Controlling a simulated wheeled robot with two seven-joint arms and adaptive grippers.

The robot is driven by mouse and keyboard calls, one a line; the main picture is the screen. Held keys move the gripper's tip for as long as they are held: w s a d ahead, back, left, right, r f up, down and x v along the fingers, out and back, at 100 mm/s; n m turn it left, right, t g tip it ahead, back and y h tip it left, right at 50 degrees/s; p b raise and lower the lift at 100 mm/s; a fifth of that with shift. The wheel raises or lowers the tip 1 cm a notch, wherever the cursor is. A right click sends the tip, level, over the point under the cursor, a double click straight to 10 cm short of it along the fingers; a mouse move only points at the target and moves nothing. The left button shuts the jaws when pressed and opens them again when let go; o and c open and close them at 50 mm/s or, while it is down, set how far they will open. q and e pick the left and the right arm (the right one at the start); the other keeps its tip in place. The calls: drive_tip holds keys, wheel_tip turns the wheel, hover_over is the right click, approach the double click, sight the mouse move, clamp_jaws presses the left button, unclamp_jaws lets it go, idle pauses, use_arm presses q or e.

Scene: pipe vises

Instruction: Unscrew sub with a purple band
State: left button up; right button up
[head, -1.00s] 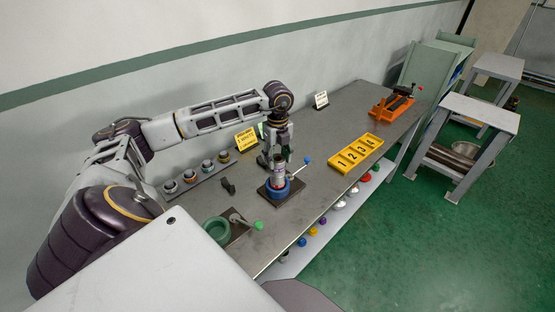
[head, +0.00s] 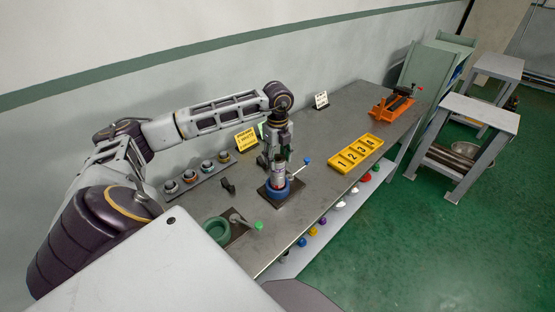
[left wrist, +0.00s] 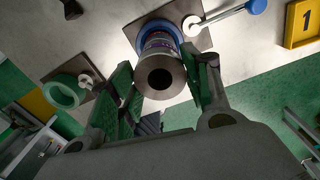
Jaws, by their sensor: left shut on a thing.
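The sub with a purple band is a short grey metal cylinder (head: 279,174) standing upright in the blue vise (head: 278,192) at mid-table. In the left wrist view the sub (left wrist: 160,76) shows its open bore end, with the purple band lower down near the blue vise ring (left wrist: 144,39). My left gripper (head: 277,158) reaches down over it from above. Its fingers (left wrist: 165,83) lie on both sides of the sub and are shut on it. The sub's lower end is hidden in the vise. My right gripper is not in view.
The blue-ended vise handle (head: 307,160) sticks out close to the gripper. A green vise (head: 216,230) stands nearer, an orange vise (head: 392,106) far right. A yellow numbered tray (head: 355,153) lies to the right. Several subs stand on a rack (head: 205,174) by the wall.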

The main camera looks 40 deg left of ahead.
use_arm(q)
drive_tip(key=shift+n, duration=1.9)
drive_tip(key=shift+n+p, duration=0.45)
drive_tip(key=shift+n, duration=1.65)
drive_tip(key=shift+n+p, duration=0.3)
drive_tip(key=shift+n, duration=1.5)
drive_tip(key=shift+n+p, duration=0.3)
drive_tip(key=shift+n, duration=0.3)
drive_tip(key=shift+r+p, duration=0.15)
drive_tip(key=shift+p, duration=0.35)
drive_tip(key=shift+n+p, duration=0.4)
drive_tip(key=shift+p, duration=1.35)
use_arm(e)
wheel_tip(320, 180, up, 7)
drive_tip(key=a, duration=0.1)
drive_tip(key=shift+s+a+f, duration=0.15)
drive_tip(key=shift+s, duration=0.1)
